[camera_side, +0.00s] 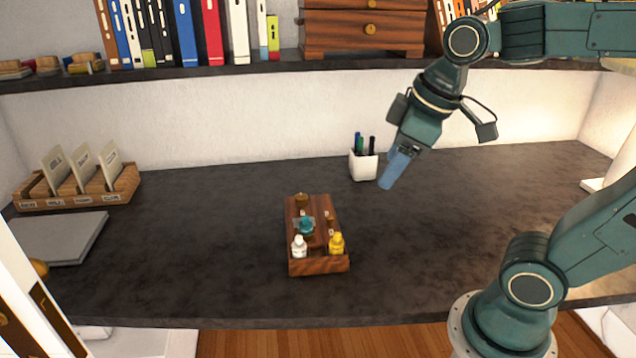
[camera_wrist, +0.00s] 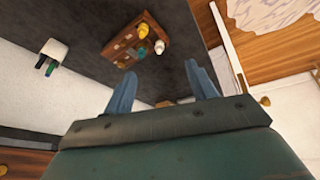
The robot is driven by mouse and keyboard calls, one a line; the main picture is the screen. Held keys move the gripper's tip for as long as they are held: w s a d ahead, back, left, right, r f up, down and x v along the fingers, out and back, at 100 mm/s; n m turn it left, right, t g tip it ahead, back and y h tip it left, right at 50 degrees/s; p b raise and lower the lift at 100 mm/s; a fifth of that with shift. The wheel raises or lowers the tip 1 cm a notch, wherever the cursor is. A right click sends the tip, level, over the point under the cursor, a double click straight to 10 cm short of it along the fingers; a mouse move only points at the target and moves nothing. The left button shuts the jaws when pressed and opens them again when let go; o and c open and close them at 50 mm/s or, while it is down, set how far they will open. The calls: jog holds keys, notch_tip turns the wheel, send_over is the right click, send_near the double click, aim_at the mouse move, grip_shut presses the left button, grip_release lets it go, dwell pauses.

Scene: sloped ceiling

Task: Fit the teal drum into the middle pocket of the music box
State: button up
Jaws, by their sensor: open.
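The music box (camera_side: 320,267) is a dark wooden block with compartments, in the middle of the desk; it also shows in the wrist view (camera_wrist: 122,42). The teal drum (camera_side: 306,225) is a small teal piece at the middle of the box, and it shows in the wrist view (camera_wrist: 141,51). I cannot tell whether it sits down in a pocket or on top. A white piece (camera_side: 299,247) and a yellow piece (camera_side: 336,243) stand at the box's near end. My gripper (camera_side: 390,176) is open and empty, above the desk, right of and apart from the box.
A white pen cup (camera_side: 363,167) stands behind and right of the box, close to my gripper in the side view. A wooden card rack (camera_side: 75,196) and a grey flat slab (camera_side: 62,240) lie at the left. A shelf (camera_side: 200,72) of books runs along the back. Bare desk surrounds the box.

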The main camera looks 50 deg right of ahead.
jog(key=w+d+f+n+g, duration=0.25)
jog(key=w+n, duration=0.45)
jog(key=w, duration=0.5)
jog(key=n+g, duration=0.2)
jog(key=n, duration=0.5)
send_over(305, 216)
notch_tip(305, 216, down, 10)
jog(key=shift+a, duration=0.15)
jog(key=shift+f, duration=0.1)
jog(key=shift+f, duration=4.25)
jog(key=shift+f, duration=0.15)
jog(key=shift+s+f, duration=0.1)
jog(key=shift+f, duration=2.35)
jog(key=shift+c, duration=0.5)
jog(key=c, duration=1)
